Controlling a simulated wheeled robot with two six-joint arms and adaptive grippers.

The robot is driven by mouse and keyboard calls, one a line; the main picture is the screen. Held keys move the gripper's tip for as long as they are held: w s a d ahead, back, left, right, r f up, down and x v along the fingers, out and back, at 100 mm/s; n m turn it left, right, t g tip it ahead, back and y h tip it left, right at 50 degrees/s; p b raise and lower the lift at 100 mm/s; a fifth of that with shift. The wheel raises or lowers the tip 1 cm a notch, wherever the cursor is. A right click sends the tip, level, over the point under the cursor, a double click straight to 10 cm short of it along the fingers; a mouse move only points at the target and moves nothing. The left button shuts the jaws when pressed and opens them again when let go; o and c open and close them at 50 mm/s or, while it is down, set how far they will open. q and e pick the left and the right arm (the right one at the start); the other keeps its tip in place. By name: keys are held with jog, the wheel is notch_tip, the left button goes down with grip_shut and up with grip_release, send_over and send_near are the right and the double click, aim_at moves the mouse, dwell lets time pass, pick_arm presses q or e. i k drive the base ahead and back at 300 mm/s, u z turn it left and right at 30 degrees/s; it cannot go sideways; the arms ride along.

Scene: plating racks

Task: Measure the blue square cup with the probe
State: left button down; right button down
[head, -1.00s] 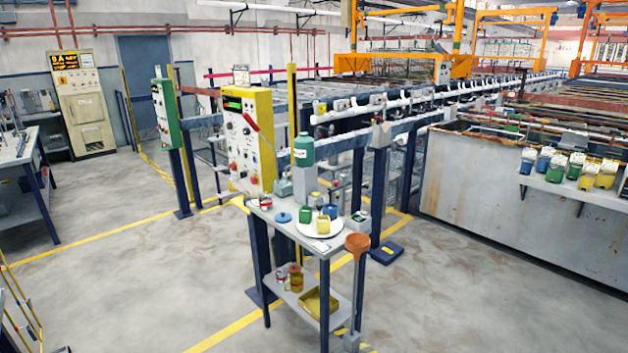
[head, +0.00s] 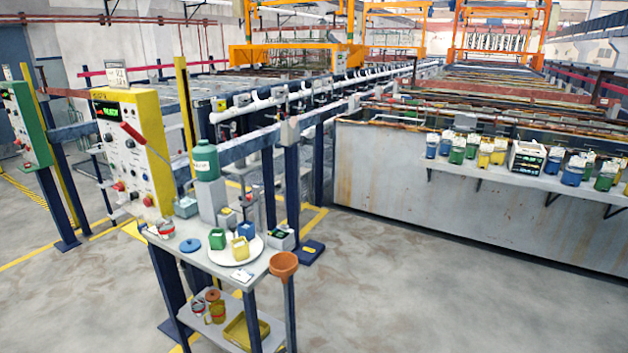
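A blue square cup (head: 246,230) sits on a round white plate (head: 228,259) on the small grey table in front of me. A green cup (head: 217,239) and a yellow cup (head: 240,249) share the plate. A small grey box with a dark face (head: 281,239) stands right of the plate; I cannot tell whether it is a meter. I cannot clearly make out a probe. More blue cups (head: 553,160) stand on the wall shelf at the right. Neither of my grippers is in view.
The table (head: 222,273) also holds a blue round piece (head: 190,245) and a green bottle (head: 205,160). An orange funnel-like cup on a post (head: 284,265) stands at its right corner. A display box (head: 526,158) sits on the wall shelf (head: 490,174). The floor at right is clear.

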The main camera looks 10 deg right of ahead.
aim_at(250, 200)
jog(key=z, duration=0.35)
jog(key=i, duration=0.85)
jog(key=u, duration=0.85)
jog(key=i, duration=0.8)
jog(key=u, duration=0.65)
